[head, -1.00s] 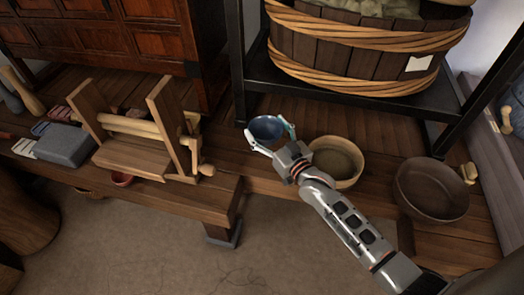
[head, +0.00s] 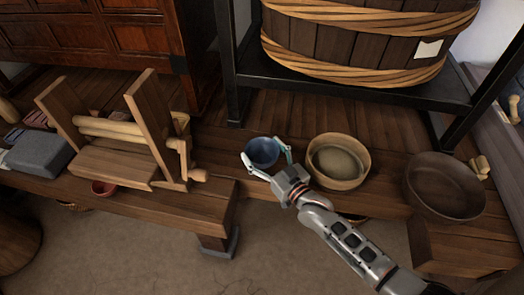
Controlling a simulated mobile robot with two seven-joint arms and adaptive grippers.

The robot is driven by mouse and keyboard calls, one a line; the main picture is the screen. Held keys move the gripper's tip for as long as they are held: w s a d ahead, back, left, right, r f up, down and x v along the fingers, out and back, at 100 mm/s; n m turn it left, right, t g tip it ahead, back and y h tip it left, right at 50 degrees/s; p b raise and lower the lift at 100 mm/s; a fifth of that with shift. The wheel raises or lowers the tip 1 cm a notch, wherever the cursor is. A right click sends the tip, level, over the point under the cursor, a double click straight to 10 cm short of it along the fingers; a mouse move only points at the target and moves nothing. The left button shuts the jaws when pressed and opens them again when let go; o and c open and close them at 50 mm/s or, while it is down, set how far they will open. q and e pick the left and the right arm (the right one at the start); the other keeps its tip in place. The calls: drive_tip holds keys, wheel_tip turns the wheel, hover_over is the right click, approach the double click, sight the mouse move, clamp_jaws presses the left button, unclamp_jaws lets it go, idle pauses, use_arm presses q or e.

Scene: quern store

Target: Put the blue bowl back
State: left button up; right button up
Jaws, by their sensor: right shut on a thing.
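The blue bowl (head: 262,151) is small and dark blue, with its inside showing in the head view. My right gripper (head: 265,160) is shut on it, with one finger on each side of the bowl. The bowl is over the wooden bench, left of a round wooden sieve-like vessel. I cannot tell whether it touches the bench. My left gripper is not in view.
The light round vessel (head: 338,160) stands just right of my gripper, and a wide brown bowl (head: 446,186) is farther right. A wooden roller device (head: 120,150) stands left, with a small red bowl (head: 104,188) near it. A black rack (head: 350,84) holding a banded tub (head: 350,42) stands behind.

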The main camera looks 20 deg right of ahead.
sight(272, 162)
drive_tip(key=shift+f, duration=0.15)
drive_tip(key=o, duration=1.3)
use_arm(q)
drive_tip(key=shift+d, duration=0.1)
use_arm(e)
drive_tip(key=shift+s+r, duration=0.15)
drive_tip(key=shift+r, duration=0.15)
drive_tip(key=s+p, duration=0.1)
drive_tip(key=s, duration=0.2)
drive_tip(key=s+d+p, duration=0.1)
drive_tip(key=s, duration=0.2)
drive_tip(key=shift+s+d, duration=0.15)
drive_tip(key=shift+s, duration=0.05)
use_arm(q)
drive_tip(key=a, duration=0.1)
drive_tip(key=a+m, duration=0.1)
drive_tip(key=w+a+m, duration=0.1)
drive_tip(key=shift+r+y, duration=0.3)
use_arm(e)
drive_tip(key=shift+s+f, duration=0.15)
drive_tip(key=shift+s, duration=0.2)
